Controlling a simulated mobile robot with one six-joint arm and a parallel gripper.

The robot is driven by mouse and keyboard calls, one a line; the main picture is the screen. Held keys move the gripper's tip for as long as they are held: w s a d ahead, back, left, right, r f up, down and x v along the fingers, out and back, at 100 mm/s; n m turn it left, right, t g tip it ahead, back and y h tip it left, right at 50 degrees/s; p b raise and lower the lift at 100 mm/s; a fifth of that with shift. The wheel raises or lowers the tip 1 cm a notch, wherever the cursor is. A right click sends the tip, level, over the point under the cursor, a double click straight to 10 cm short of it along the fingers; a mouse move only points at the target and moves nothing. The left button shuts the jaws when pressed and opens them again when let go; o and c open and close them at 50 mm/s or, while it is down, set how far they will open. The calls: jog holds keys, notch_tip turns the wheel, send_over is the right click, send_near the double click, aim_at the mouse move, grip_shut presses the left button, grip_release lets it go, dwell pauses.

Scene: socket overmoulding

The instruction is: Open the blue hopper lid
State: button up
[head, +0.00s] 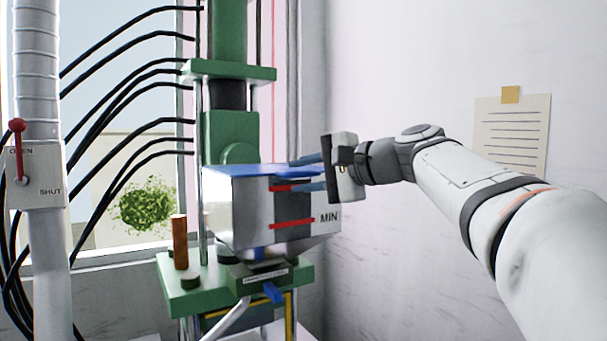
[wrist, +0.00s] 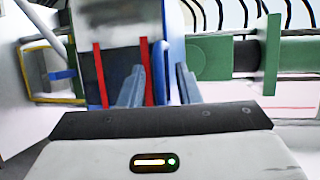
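The blue hopper lid (head: 240,171) lies flat on top of the grey metal hopper (head: 228,215), closed. My gripper (head: 293,174) is at the hopper's right side, level with the lid, with its two fingers apart. In the wrist view the gripper (wrist: 160,72) shows a clear gap between its fingers. I cannot tell whether either finger touches the lid.
A green press column (head: 230,135) stands behind the hopper, above a green plate (head: 185,297) with an orange-brown cylinder (head: 180,242). A pipe with a red-handled OPEN/SHUT lever (head: 18,150) is at the left. Black hoses (head: 130,85) cross the window. A white wall is at right.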

jog(key=shift+c, duration=0.4)
grip_shut()
